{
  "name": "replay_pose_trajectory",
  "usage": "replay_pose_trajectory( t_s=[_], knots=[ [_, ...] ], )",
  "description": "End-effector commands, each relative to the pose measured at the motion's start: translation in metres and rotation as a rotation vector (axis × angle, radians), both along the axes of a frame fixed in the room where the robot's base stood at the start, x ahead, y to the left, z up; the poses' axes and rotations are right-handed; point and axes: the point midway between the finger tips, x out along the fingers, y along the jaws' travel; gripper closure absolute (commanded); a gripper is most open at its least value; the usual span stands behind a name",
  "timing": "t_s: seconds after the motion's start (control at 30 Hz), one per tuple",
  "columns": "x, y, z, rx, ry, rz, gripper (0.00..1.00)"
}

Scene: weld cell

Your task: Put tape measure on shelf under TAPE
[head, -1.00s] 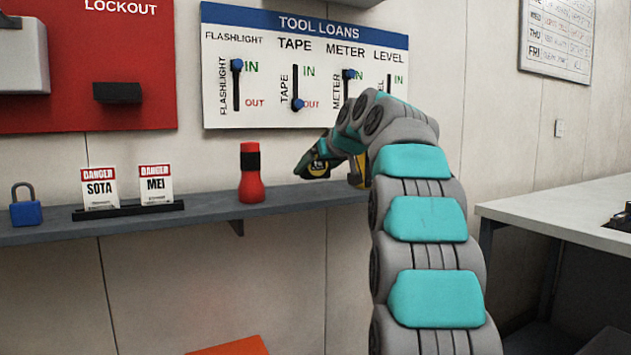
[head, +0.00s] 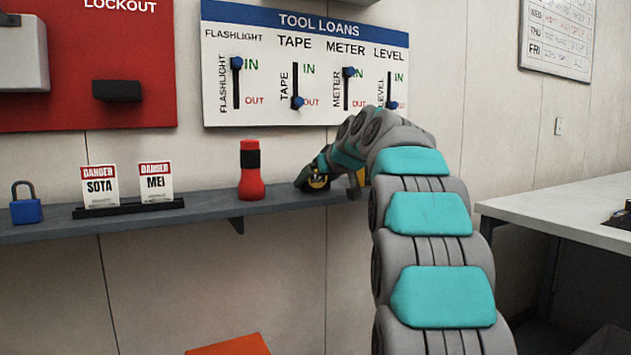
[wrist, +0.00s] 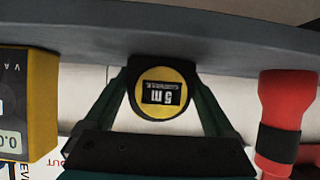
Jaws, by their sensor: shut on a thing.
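The tape measure (wrist: 163,93) is round and black with a yellow face and a "5 M" label. It sits between the two fingers of my gripper (wrist: 165,95), which is shut on it. In the head view the tape measure (head: 319,181) is mostly hidden by my gripper (head: 316,178). It is at the level of the wall shelf (head: 275,201), below the TAPE column of the TOOL LOANS board (head: 300,117). In the wrist view, which is upside down, it meets the shelf (wrist: 215,42); I cannot tell whether it rests on it.
A red flashlight (head: 251,172) stands left of my gripper. A yellow meter (head: 356,184) stands close on the right, partly hidden by my arm, and shows in the wrist view (wrist: 27,105). The TAPE slider (head: 297,102) is at OUT. Danger tags (head: 100,187) and a blue padlock (head: 26,208) are farther left.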

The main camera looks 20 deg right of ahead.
Motion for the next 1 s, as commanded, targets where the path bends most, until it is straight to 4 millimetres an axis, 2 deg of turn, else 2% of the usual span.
replay_pose_trajectory(
  t_s=[0.1,0.13,0.2,0.57,0.67,1.0],
  knots=[
    [0.000,0.000,-0.003,0.000,-0.001,0.000,0.85],
    [0.000,0.000,-0.003,0.000,0.000,0.000,0.09],
    [0.000,0.000,-0.002,0.000,0.000,0.000,0.01],
    [-0.001,0.000,0.002,0.000,0.000,0.000,0.00],
    [-0.013,0.000,0.007,0.000,0.000,0.001,0.00],
    [-0.073,-0.003,0.041,0.000,-0.001,0.001,0.00]
  ],
)
